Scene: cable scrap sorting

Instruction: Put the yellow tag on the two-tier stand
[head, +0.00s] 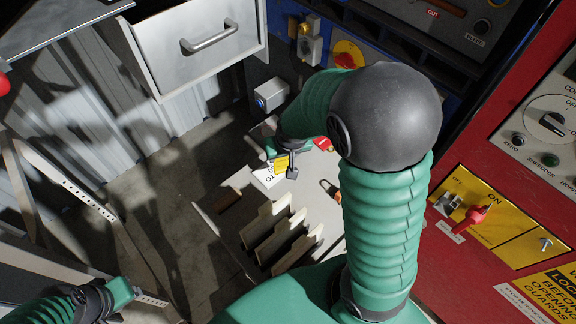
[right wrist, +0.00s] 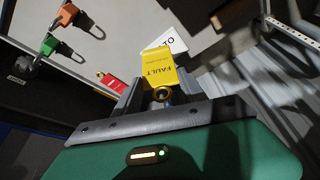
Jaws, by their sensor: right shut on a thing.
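My right gripper (head: 287,155) is shut on the yellow tag (head: 281,165). In the right wrist view the tag (right wrist: 158,70) reads FAULT, has a ring at its near end and sticks out from between the fingers (right wrist: 150,95). It is above or near a white tag (head: 268,178) lettered in black; I cannot tell if they touch. The white tag also shows in the right wrist view (right wrist: 176,43). My left gripper (head: 100,300) is at the bottom left, far from the tags; its fingers are unclear. I cannot identify the two-tier stand for certain.
A rack of upright beige dividers (head: 268,240) stands on the pale worktop (head: 222,205). A red tag (head: 322,143) and an orange padlock (head: 330,187) lie nearby; a green padlock (right wrist: 48,44) shows in the wrist view. A drawer (head: 190,60) and red control panel (head: 470,170) flank the area.

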